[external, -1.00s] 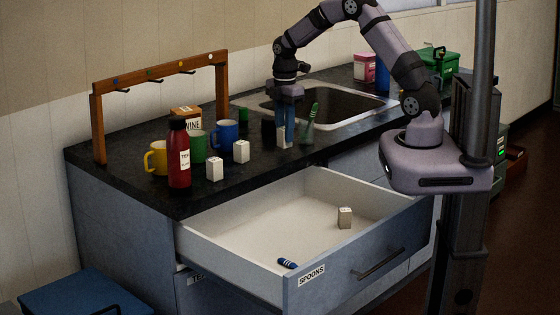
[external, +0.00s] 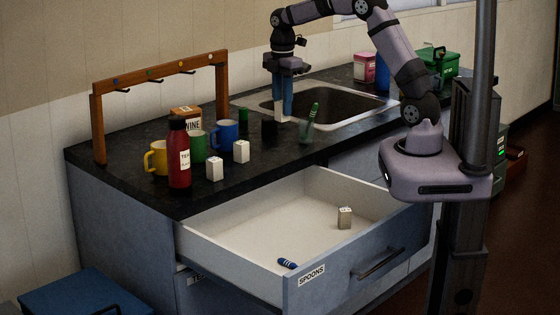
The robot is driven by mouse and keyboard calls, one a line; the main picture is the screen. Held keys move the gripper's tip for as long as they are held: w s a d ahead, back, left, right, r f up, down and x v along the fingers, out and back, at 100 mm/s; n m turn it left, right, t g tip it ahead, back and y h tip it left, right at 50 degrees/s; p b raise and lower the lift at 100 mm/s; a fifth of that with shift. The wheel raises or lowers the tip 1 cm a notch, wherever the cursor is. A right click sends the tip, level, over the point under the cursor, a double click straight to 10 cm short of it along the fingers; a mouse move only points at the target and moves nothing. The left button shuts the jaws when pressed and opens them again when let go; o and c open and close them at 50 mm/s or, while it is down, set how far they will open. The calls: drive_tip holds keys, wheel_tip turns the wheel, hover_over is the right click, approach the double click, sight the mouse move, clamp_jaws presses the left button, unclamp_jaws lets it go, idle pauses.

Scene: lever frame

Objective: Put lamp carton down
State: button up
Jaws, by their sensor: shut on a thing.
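My gripper (external: 283,112) is over the counter by the front left corner of the sink, fingers pointing down. Its blue fingers are shut on a small white carton, taken as the lamp carton (external: 283,119). Only a pale strip of it shows between and below the fingers. It appears held above the counter (external: 262,165). Two similar white cartons stand on the counter, one nearer (external: 215,169) and one just behind it (external: 241,151). Another small carton (external: 345,218) stands in the open drawer. I cannot read any label on the cartons.
A green bottle-like item (external: 308,122) stands close right of my gripper, beside the sink (external: 345,102). Mugs, a red bottle (external: 179,155) and a wine box (external: 186,115) crowd the left.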

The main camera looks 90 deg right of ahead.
drive_tip(key=w+a+f+n, duration=0.25)
drive_tip(key=w+a, duration=0.25)
drive_tip(key=a, duration=0.7)
drive_tip(key=w+a+f+n, duration=0.1)
drive_tip(key=w+a+n, duration=0.35)
drive_tip(key=a, duration=0.75)
drive_tip(key=s+a+f+n, duration=0.2)
drive_tip(key=s+a+f, duration=0.1)
drive_tip(key=a, duration=0.5)
drive_tip(key=s+a+f+n+p, duration=0.1)
drive_tip(key=s+a+f+n, duration=0.25)
drive_tip(key=a, duration=0.45)
drive_tip(key=s+a+f+n, duration=0.2)
drive_tip(key=s+a+f, duration=0.15)
drive_tip(key=a, duration=0.45)
drive_tip(key=w+f+n, duration=0.1)
drive_tip(key=a+f+n, duration=0.1)
drive_tip(key=f+n, duration=0.1)
drive_tip(key=w+f+n, duration=0.1)
drive_tip(key=f+n, duration=0.1)
drive_tip(key=shift+w+a, duration=0.3)
drive_tip(key=shift+a, duration=0.1)
